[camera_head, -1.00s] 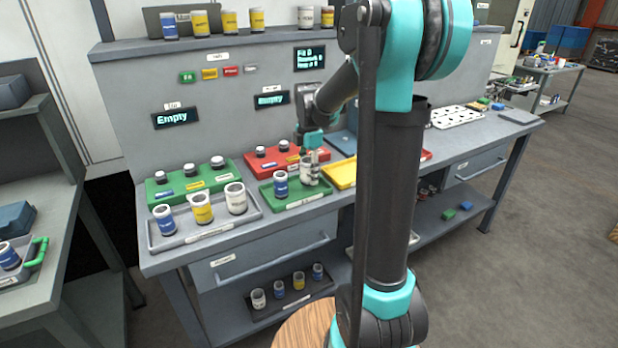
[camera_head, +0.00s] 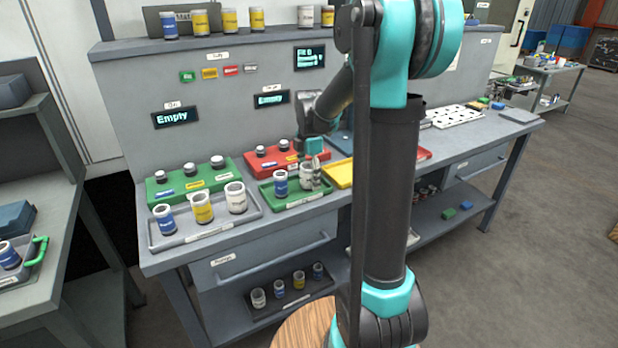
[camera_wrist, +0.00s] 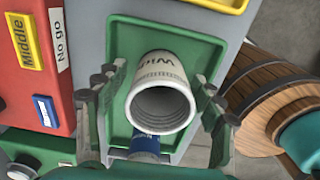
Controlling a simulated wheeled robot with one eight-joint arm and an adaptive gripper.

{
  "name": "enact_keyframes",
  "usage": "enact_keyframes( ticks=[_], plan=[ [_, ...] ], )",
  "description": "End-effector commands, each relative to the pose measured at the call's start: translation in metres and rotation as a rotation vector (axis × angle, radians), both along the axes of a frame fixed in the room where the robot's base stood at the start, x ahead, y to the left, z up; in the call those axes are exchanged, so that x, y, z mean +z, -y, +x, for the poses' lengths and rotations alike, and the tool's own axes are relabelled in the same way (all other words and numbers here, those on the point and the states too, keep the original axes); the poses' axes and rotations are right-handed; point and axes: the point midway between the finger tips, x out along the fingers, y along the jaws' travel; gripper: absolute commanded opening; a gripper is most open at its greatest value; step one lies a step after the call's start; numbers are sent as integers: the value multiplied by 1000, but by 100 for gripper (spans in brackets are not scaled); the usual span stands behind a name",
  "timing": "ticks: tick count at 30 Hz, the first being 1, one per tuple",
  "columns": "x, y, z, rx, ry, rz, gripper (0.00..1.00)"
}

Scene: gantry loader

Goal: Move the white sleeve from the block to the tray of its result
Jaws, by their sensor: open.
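The white sleeve (camera_head: 306,177) stands in the green tray (camera_head: 300,201), to the right of a blue sleeve (camera_head: 281,183). In the wrist view the white sleeve (camera_wrist: 162,95) shows its open, ribbed end toward the camera, and the green tray (camera_wrist: 118,62) lies under it. My gripper (camera_wrist: 157,112) is open, with one finger on each side of the sleeve and visible gaps. In the head view my gripper (camera_head: 313,172) is at the sleeve and partly covers it. The red block (camera_head: 256,167) with dark plugs is behind the green tray.
A green block (camera_head: 205,184) and a grey tray (camera_head: 170,240) with blue, yellow and white sleeves stand at the left. A yellow tray (camera_head: 340,176) is right of the green tray, partly behind my arm. A shelf with sleeves runs above the bench.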

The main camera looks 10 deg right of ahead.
Motion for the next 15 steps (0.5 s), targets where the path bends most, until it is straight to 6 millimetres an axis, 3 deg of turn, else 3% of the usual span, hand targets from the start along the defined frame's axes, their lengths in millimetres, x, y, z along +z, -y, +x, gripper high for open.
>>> enact_keyframes(
  ticks=[7,15],
  plan=[
    [19,0,0,0,0,0,68],
    [72,0,0,0,0,0,68]
  ],
)
